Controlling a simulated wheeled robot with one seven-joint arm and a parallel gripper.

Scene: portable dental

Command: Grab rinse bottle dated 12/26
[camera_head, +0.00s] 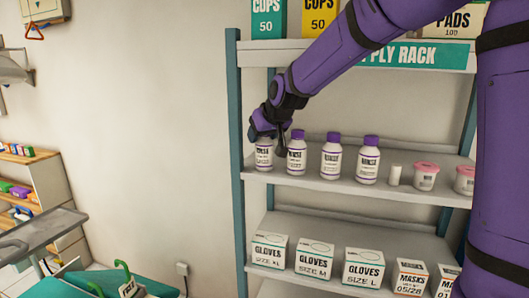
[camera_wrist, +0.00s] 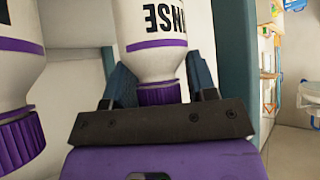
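Several white rinse bottles with purple caps stand in a row on the middle shelf in the head view. The leftmost bottle (camera_head: 264,155) has my gripper (camera_head: 268,131) at its top. To its right stand a second bottle (camera_head: 297,157), a third (camera_head: 331,160) and a fourth (camera_head: 366,164). Their dates are too small to read. In the wrist view, upside down, one bottle (camera_wrist: 157,55) is between the fingers of my gripper (camera_wrist: 158,82), its cap toward the palm; "NSE" shows, no date. I cannot tell whether both fingers press on it. A neighbouring bottle (camera_wrist: 15,75) is at the left.
A small white container (camera_head: 395,175) and pink-lidded tubs (camera_head: 426,177) stand farther right on that shelf. Glove boxes (camera_head: 314,258) and mask boxes (camera_head: 411,277) fill the shelf below. The rack's teal post (camera_head: 237,130) is close left of the leftmost bottle.

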